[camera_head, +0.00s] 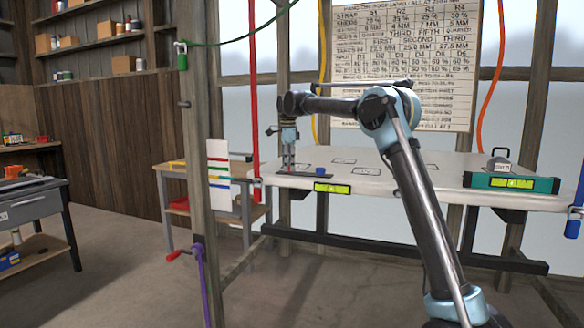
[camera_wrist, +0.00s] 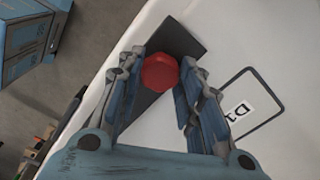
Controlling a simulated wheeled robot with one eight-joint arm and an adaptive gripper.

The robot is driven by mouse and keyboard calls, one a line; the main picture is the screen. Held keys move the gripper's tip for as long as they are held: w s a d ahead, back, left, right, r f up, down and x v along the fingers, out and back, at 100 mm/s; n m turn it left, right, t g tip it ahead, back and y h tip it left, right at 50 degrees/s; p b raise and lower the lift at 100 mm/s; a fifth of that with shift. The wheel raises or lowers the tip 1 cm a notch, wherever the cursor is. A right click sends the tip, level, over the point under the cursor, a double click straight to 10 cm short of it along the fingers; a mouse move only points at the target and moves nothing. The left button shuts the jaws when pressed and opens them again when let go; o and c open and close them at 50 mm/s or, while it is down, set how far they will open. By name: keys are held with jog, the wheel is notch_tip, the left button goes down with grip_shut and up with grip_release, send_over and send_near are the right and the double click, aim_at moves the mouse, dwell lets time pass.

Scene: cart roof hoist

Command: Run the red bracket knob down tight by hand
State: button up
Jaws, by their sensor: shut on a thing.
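The red bracket knob (camera_wrist: 160,72) sits on a dark bracket plate (camera_wrist: 187,42) at the edge of the white roof panel. In the wrist view, my gripper (camera_wrist: 160,80) has its two fingers on either side of the knob, shut on it. In the head view, my gripper (camera_head: 288,160) points straight down at the left end of the white panel (camera_head: 400,172). The knob is too small there to make out clearly. How tight the knob is cannot be seen.
A blue knob (camera_head: 320,172) stands to the right of my gripper. A green-yellow level (camera_head: 332,188) is on the panel's front edge and a teal level (camera_head: 511,183) at its right. A wooden post (camera_head: 200,200) stands left. A red strap (camera_head: 254,100) hangs behind.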

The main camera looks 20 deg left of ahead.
jog(key=shift+a, duration=0.1)
jog(key=o, duration=1.1)
jog(key=shift+c, duration=0.2)
notch_tip(320, 180, up, 12)
jog(key=shift+w, duration=0.1)
